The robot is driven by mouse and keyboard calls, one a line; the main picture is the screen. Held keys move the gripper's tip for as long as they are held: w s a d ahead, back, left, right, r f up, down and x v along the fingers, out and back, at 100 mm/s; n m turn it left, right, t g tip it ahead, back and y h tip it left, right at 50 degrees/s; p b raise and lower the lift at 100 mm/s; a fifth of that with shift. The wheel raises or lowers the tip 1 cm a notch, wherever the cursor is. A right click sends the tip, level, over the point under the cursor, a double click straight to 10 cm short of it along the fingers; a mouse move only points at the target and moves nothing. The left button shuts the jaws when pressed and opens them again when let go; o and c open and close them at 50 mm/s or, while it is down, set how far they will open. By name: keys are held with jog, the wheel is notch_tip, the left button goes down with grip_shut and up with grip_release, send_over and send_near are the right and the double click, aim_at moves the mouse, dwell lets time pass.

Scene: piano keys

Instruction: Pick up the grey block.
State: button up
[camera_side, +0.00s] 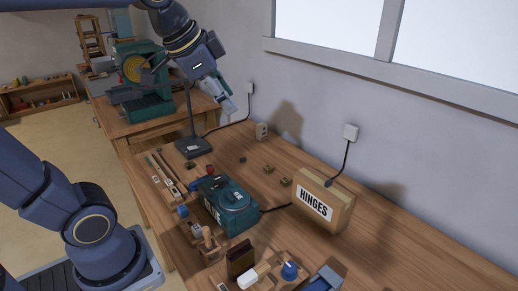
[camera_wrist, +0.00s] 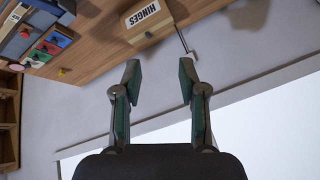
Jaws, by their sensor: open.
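I cannot make out with certainty which thing is the grey block. A small dark grey piece (camera_side: 242,159) lies on the wooden bench in the side view, and a pale grey-beige upright piece (camera_side: 262,131) stands near the wall. My gripper (camera_side: 227,102) is high over the back of the bench, tilted, apart from both. In the wrist view my gripper (camera_wrist: 160,76) has its two fingers spread with nothing between them. The wrist view shows neither piece clearly.
A HINGES box (camera_side: 322,203) stands on the bench (camera_side: 400,257), also in the wrist view (camera_wrist: 147,18). A teal machine (camera_side: 229,205), a dark lamp base (camera_side: 193,147) and small brass pieces (camera_side: 269,169) are nearby. Tools crowd the front. The wall and window rise behind.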

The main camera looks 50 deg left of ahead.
jog(key=w+a+f+g, duration=0.1)
jog(key=w+a+f, duration=0.2)
jog(key=w+a, duration=0.6)
jog(key=w+a+f+g, duration=0.1)
jog(key=w+a+f, duration=0.2)
jog(key=w+a, duration=0.65)
jog(key=s+a+f+n+g, duration=0.15)
jog(key=s+a+f, duration=0.35)
jog(key=a+f, duration=0.5)
jog(key=s+a+f+n+g, duration=0.15)
jog(key=s+a+f, duration=0.35)
jog(key=a+f, duration=0.5)
jog(key=shift+h, duration=0.4)
jog(key=f, duration=0.3)
jog(key=w+f, duration=0.1)
jog(key=f, duration=0.3)
jog(key=w+f, duration=0.1)
jog(key=f, duration=0.3)
jog(key=shift+d, duration=0.15)
jog(key=shift+w+d+f, duration=0.1)
jog(key=shift+w+f, duration=0.1)
jog(key=shift+f, duration=0.7)
jog(key=shift+w+d+f, duration=0.15)
jog(key=shift+w+f, duration=0.05)
jog(key=shift+f, duration=0.75)
jog(key=shift+w+d+f, duration=0.1)
jog(key=shift+w+f, duration=0.1)
jog(key=shift+f, duration=0.7)
jog(key=shift+c, duration=0.2)
